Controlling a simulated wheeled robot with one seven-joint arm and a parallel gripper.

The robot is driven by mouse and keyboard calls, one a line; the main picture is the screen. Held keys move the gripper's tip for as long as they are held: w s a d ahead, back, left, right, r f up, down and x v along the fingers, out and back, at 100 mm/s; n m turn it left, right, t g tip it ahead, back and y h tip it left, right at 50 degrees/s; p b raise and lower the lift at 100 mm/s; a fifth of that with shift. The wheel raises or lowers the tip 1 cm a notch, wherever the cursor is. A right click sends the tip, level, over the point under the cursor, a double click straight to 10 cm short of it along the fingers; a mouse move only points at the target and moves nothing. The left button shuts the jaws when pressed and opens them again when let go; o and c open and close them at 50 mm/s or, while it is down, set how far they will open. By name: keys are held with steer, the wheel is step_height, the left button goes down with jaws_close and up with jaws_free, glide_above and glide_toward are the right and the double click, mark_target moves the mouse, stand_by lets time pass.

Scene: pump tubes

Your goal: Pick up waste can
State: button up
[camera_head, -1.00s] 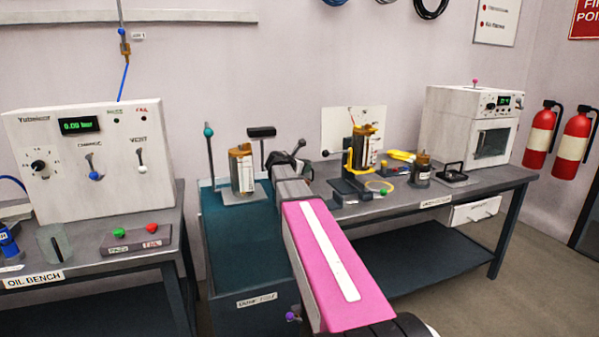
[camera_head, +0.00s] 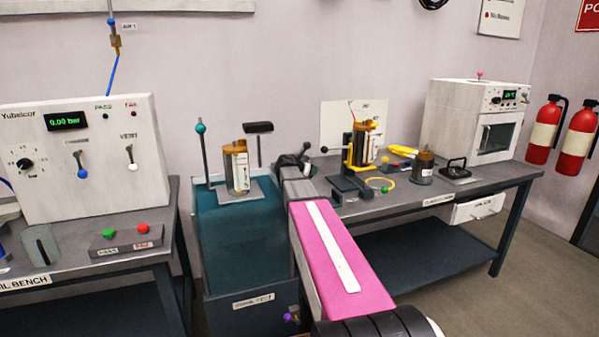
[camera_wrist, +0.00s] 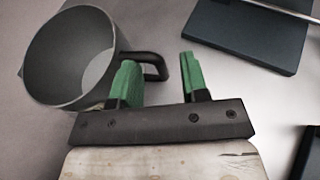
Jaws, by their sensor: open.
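A dark grey can (camera_wrist: 48,62) with an open top and a black loop handle (camera_wrist: 155,60) is at the upper left of the wrist view; I take it for the waste can. My gripper (camera_wrist: 158,72) shows two green fingers, spread apart. The handle's outer end lies between the fingertips in the picture, close to the left finger. Whether it touches a finger I cannot tell. The can's body is left of the fingers. I cannot make out the can or my fingers in the head view.
A dark slab-like thing (camera_wrist: 245,32) is at the upper right of the wrist view. The head view shows the oil bench (camera_head: 75,270) at left, a teal tank (camera_head: 235,240) in the middle and a bench (camera_head: 425,200) with tools at right. Open floor lies at right.

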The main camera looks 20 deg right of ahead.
steer(key=shift+w+d+f, duration=0.1)
steer(key=shift+d, duration=0.1)
steer(key=shift+c, duration=0.3)
jaws_close()
